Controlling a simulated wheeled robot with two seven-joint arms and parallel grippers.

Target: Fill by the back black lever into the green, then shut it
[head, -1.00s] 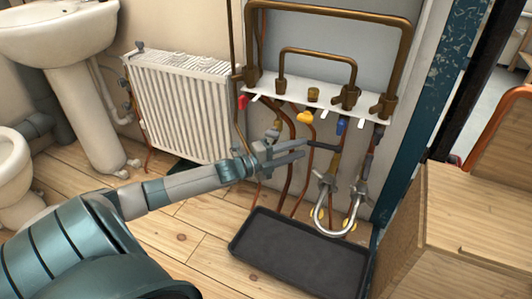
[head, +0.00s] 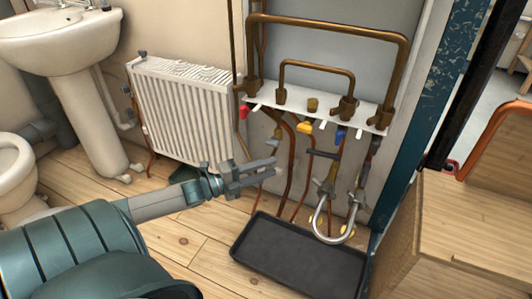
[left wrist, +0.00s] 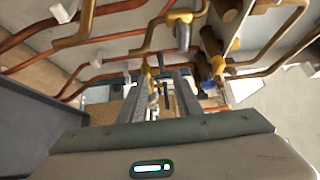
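My left gripper (head: 250,177) is open and empty, in front of the pipes and below the white shelf; its two fingers stand apart in the left wrist view (left wrist: 158,95). A black lever (head: 323,154) lies nearly level across a pipe, to the right of the gripper and apart from it. A dark green thing (head: 182,173) shows on the floor under the radiator, partly hidden by my arm, so its shape is unclear. I see no water flowing. My right gripper is not in view.
A dark tray (head: 300,262) lies on the floor below a silver U-shaped pipe (head: 319,228). Red (head: 243,112), yellow (head: 304,127) and blue (head: 341,136) handles sit below the white shelf (head: 325,112). A radiator (head: 185,115) stands left; a wooden box (head: 470,240) stands right.

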